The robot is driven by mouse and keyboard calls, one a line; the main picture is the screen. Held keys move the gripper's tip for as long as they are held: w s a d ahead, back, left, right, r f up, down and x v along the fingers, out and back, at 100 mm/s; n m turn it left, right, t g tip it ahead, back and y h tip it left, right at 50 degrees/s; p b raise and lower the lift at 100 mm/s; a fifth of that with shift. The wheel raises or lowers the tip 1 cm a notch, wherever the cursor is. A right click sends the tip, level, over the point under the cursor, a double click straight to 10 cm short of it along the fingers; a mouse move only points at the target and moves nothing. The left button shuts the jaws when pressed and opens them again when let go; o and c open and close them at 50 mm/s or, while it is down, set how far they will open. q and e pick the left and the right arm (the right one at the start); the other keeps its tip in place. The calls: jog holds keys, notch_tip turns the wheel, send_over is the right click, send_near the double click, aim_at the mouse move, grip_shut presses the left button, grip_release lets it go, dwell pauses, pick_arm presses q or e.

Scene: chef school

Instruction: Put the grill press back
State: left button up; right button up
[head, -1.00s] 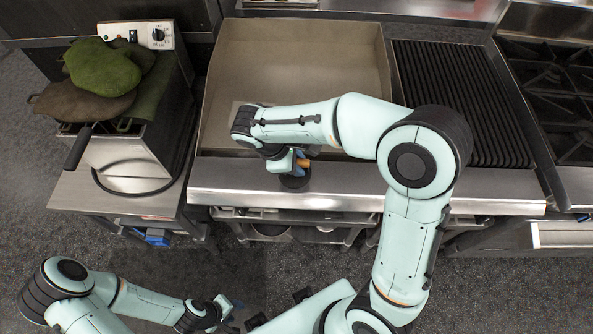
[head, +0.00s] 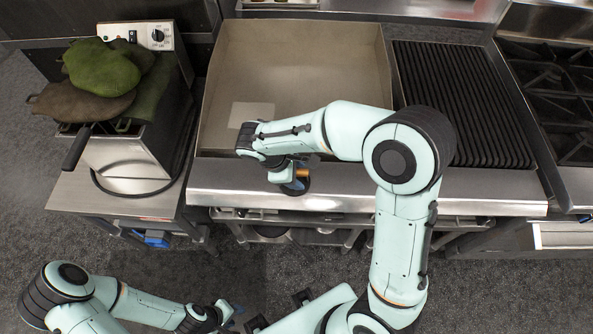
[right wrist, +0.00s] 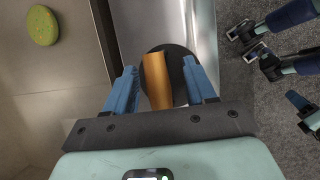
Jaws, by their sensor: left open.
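The grill press is a black round plate (head: 297,188) with an orange-brown handle (head: 303,173). It rests on the steel front ledge of the griddle. My right gripper (head: 290,174) is over it. In the right wrist view the press handle (right wrist: 157,82) lies between the two blue fingers of my right gripper (right wrist: 160,84), with a gap showing on each side. The fingers are open around the handle, not closed on it. My left gripper (head: 232,313) is open and empty, low in front of the griddle and away from it.
The griddle surface (head: 300,60) has raised walls and a pale square (head: 250,115). A green round item (right wrist: 42,25) lies on it in the right wrist view. A ribbed grill (head: 460,100) and burners (head: 555,95) are right; a fryer (head: 140,160) with green items is left.

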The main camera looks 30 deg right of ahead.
jog(key=shift+r, duration=0.3)
pick_arm(q)
jog(key=shift+w+r+p, duration=0.85)
jog(key=shift+w+r, duration=0.05)
jog(key=shift+r, duration=0.2)
pick_arm(e)
jog(key=v, duration=1.1)
jog(key=shift+a+r, duration=0.2)
jog(key=shift+r, duration=0.1)
